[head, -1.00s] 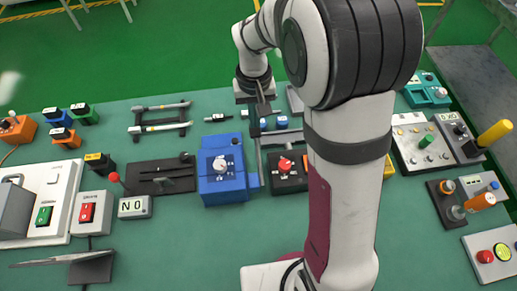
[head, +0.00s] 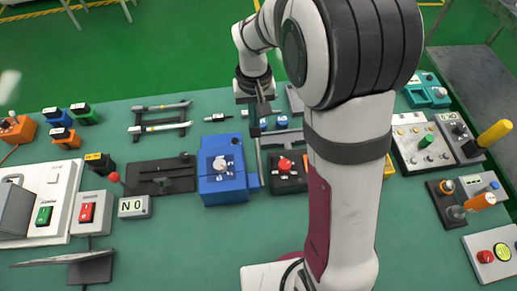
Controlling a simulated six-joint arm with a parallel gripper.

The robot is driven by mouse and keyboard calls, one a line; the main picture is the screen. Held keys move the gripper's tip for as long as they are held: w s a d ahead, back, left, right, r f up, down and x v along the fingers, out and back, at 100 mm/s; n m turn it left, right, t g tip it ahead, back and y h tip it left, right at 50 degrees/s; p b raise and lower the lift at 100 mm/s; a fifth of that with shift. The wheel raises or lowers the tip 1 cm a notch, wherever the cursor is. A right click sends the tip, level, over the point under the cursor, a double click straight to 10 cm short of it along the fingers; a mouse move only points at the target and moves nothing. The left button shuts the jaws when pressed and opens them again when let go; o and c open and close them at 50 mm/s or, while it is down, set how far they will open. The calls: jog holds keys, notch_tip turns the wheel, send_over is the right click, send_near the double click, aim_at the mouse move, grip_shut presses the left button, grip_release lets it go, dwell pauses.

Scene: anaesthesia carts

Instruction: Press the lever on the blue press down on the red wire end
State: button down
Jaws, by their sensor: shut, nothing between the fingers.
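A blue box-shaped device (head: 228,186), likely the blue press, stands on the table left of the picture's middle. It has a pale round knob on top. A thin grey bar (head: 257,160) runs along its right side; I cannot tell whether this is its lever. My gripper (head: 262,102) points down just behind and right of the blue device, near the bar's far end. Its fingers are small in view and look closed, with nothing seen between them. I cannot make out a red wire end.
A black box with a red knob (head: 286,172) stands right of the bar. A black plate with a slider (head: 162,176) lies to the left. My arm hides part of the table right of the middle. The front middle of the green table is clear.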

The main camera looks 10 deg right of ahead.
aim_at(255, 130)
jog(key=shift+f, duration=0.1)
jog(key=shift+w+f, duration=0.1)
jog(key=shift+f, duration=2.45)
notch_tip(255, 130, up, 9)
jog(key=shift+f, duration=0.15)
jog(key=shift+r, duration=0.2)
jog(key=shift+r, duration=0.1)
jog(key=s+d+r+m+y, duration=0.1)
jog(key=s+r+m, duration=0.1)
jog(key=s, duration=1)
jog(key=s+r+m, duration=0.2)
jog(key=s+m, duration=0.1)
jog(key=s, duration=1)
jog(key=shift+d+m+y, duration=0.3)
jog(key=shift+d+y, duration=0.05)
jog(key=shift+y, duration=0.05)
